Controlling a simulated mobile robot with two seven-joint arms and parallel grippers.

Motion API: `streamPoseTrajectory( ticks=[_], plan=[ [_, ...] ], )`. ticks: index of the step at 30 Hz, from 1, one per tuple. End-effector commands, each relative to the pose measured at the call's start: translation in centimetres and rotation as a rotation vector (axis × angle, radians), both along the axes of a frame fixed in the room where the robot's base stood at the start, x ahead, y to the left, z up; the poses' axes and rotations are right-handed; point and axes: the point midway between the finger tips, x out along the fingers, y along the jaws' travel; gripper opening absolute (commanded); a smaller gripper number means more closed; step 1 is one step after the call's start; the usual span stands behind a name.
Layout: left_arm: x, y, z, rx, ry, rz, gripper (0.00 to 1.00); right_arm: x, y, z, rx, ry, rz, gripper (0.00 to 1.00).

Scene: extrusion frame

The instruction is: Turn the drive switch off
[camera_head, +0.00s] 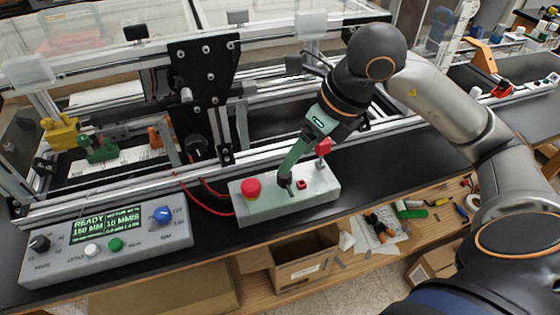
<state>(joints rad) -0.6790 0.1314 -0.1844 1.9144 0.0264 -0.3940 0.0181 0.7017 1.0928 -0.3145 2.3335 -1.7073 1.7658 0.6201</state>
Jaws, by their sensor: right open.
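A grey control box (262,212) sits on the black table top in front of the extrusion frame. It carries a round red button (252,187) at its left and a small red switch (301,184) near its middle. A red-topped part (323,147) stands up at its back right. No label reading drive is legible, so I cannot tell which part is the drive switch or its position. My right gripper (286,184) is open and points down at the box top, just left of the small red switch. Whether it touches the box is unclear. My left gripper is not in view.
A grey panel (60,268) with a lit READY display (106,226), a blue knob (162,215) and several buttons lies to the left. Red wires run behind the box. A cardboard box (304,262) and loose tools are on the wooden shelf below. The extrusion frame rises behind.

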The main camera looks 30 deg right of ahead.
Motion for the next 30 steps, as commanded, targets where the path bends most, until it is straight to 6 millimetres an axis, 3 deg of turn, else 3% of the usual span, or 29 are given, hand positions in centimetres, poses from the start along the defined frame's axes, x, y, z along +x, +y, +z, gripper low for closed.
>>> streamPoseTrajectory(
  ticks=[3,7,21,30],
  plan=[
    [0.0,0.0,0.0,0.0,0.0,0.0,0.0,0.3,-2.0,0.8,-0.082,-0.034,-0.055,0.71],
    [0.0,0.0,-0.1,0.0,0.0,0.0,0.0,0.7,-2.3,-0.1,-0.097,-0.034,-0.065,0.71],
    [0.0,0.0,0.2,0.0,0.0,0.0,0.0,3.8,-1.2,-8.3,-0.091,-0.03,-0.061,0.71],
    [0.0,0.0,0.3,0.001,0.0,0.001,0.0,4.8,-0.9,-10.6,-0.092,-0.033,-0.061,0.71]
  ],
)
